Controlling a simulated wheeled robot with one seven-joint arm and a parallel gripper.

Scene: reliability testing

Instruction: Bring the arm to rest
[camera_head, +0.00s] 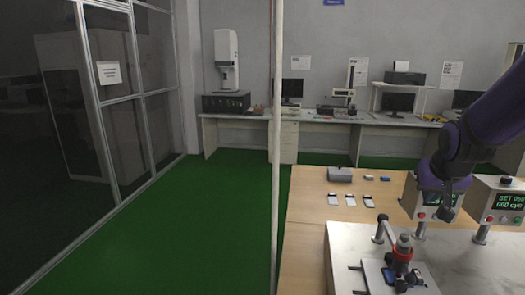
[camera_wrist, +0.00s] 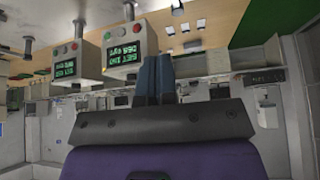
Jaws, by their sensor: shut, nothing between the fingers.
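My arm is purple and reaches in from the right edge in the head view, bent so that its end points down. My gripper (camera_head: 446,212) hangs in front of a control box with a green display (camera_head: 434,200), above the right side of the bench. In the wrist view the two blue-grey fingers of my gripper (camera_wrist: 155,78) lie side by side, shut, with nothing between them. I cannot tell whether the gripper touches the box.
A second control box (camera_head: 504,200) stands to the right. A test fixture with a red collar (camera_head: 403,247) stands on the white bench top (camera_head: 345,240). Several small devices and a grey case (camera_head: 340,174) lie on the wooden table (camera_head: 310,200). Green floor (camera_head: 200,220) is clear at left.

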